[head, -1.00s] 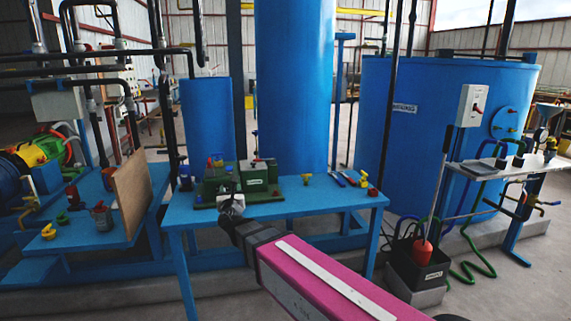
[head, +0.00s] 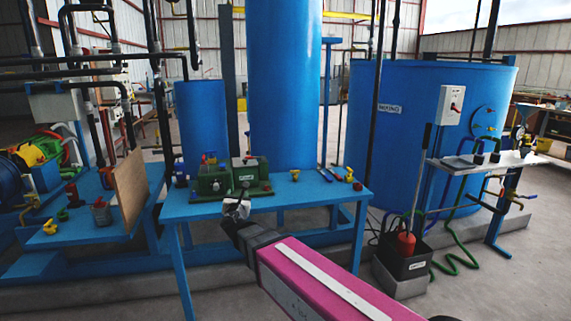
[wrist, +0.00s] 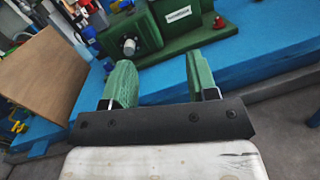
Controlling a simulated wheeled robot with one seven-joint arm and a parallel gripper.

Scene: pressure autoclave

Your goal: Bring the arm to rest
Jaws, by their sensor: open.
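My gripper (head: 235,209) is at the end of my pink arm, in front of the near edge of the blue table (head: 290,200). In the wrist view my gripper (wrist: 165,82) shows two green fingers set well apart with nothing between them. It is open and empty. Beyond the fingertips, the green machine (wrist: 165,25) stands on the blue table. In the head view the green machine (head: 232,180) is just behind my gripper, and the two look apart.
A yellow fitting (head: 295,175) and small tools lie on the table's right part. A wooden board (head: 131,192) stands at left. Open floor lies in the right foreground.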

